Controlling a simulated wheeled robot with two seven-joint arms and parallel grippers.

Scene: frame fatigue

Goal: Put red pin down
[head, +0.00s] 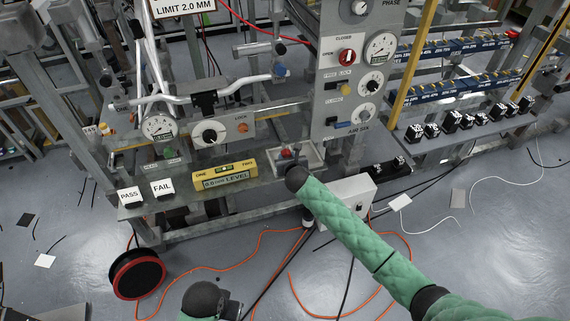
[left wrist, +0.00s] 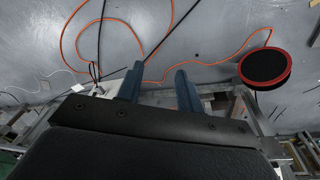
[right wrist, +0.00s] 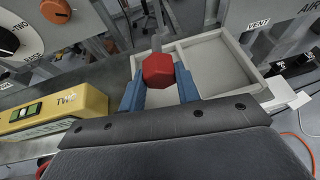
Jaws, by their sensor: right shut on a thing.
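The red pin (right wrist: 158,70) has a red faceted head and a grey shank. In the right wrist view it is between the blue fingers of my right gripper (right wrist: 160,88), which is shut on it. In the head view the red pin (head: 287,153) shows just beyond my right gripper (head: 291,168), over a pale two-part tray (head: 312,157). The tray (right wrist: 215,58) also shows behind the pin in the right wrist view. I cannot tell whether the pin touches the tray. My left gripper (left wrist: 156,88) is open and empty, with floor below it.
A yellow level (head: 225,176) lies left of the tray on the bench, with PASS (head: 130,196) and FAIL (head: 162,188) cards further left. A control panel (head: 352,75) rises behind the tray. A black-and-red reel (head: 138,274) and orange cables lie on the floor.

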